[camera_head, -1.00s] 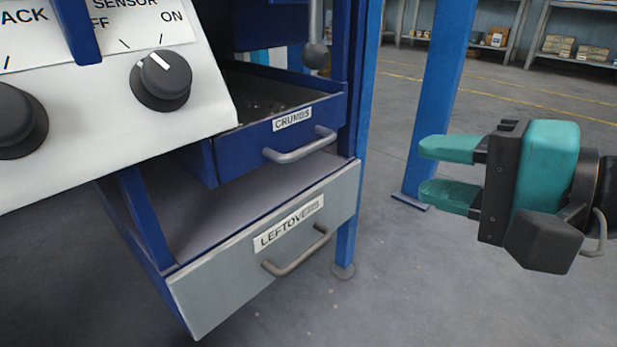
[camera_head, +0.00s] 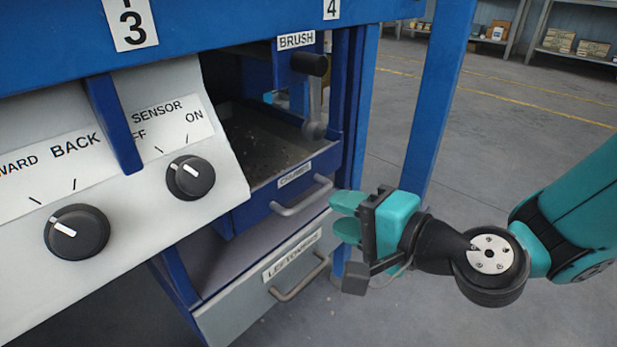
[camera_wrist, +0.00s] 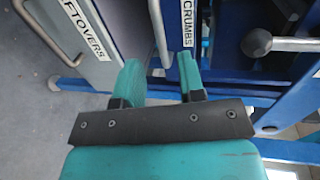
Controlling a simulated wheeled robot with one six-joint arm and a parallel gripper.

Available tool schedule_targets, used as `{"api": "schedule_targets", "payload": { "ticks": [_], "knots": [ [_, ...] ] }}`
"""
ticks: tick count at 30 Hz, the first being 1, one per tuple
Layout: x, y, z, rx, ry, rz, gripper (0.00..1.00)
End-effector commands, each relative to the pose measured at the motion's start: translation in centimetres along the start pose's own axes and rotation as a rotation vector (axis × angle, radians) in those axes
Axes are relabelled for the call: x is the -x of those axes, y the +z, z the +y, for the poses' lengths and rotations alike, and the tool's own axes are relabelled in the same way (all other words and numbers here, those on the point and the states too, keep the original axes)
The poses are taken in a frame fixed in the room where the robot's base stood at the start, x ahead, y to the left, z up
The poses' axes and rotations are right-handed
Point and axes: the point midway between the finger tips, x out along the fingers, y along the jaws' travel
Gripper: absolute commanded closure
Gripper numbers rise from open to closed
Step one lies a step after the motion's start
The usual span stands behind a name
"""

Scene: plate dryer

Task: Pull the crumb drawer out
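The blue crumb drawer (camera_head: 262,210), labelled CRUMBS, has its open top showing, with dark crumbs inside. Its grey bar handle (camera_head: 302,196) is on the front. My gripper (camera_head: 340,214) has teal fingers, open and empty, just right of the handle. In the wrist view my gripper (camera_wrist: 158,68) has its fingers apart, and the crumb drawer handle (camera_wrist: 158,32) runs between the two fingertips in the picture. The CRUMBS label (camera_wrist: 187,24) is beside the right finger. I cannot tell whether a finger touches the handle.
The grey LEFTOVERS drawer (camera_head: 240,305) with its handle (camera_head: 300,280) lies below. A lever with a dark ball knob (camera_head: 314,130) hangs above the crumb drawer. A blue post (camera_head: 437,95) stands behind my gripper. Knobs (camera_head: 190,178) sit on the sloped white panel at left.

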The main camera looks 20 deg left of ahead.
Motion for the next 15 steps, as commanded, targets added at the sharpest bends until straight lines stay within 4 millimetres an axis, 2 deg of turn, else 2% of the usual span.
{"api": "schedule_targets", "payload": {
  "ticks": [1, 7, 15],
  "knots": [
    [-1.1, 0.1, -0.6, 0.000, 0.001, -0.004, 0.64],
    [-4.9, 0.1, -0.6, 0.001, -0.001, -0.003, 0.64],
    [-7.2, 0.1, -0.1, 0.000, -0.001, -0.001, 0.64]
  ]
}}
